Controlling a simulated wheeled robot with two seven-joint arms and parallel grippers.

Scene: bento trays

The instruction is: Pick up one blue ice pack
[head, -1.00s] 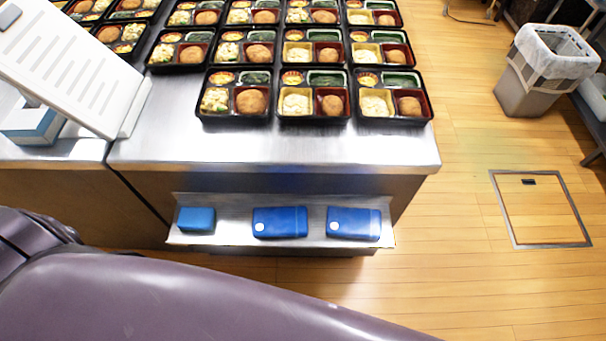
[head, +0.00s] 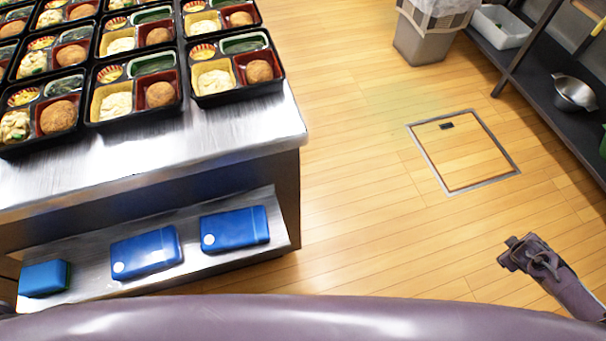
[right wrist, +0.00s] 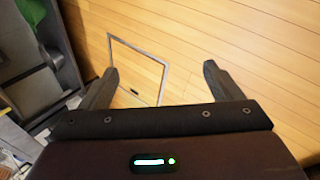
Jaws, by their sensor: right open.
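Two blue ice packs lie flat on the lower metal shelf below the tray counter: one at the right (head: 235,229) and one in the middle (head: 147,252). A smaller, lighter blue block (head: 44,278) lies at the shelf's left end. My right gripper (head: 511,250) is at the right of the head view, over the wooden floor and well apart from the shelf. In the right wrist view its two fingers (right wrist: 158,80) are spread with nothing between them. My left gripper is not in view.
The metal counter (head: 240,131) holds several bento trays above the shelf (head: 195,262). Open wooden floor with a framed hatch (head: 463,157) lies to the right. A bin (head: 425,38) and a dark rack (head: 536,70) with a metal bowl (head: 575,93) stand farther back.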

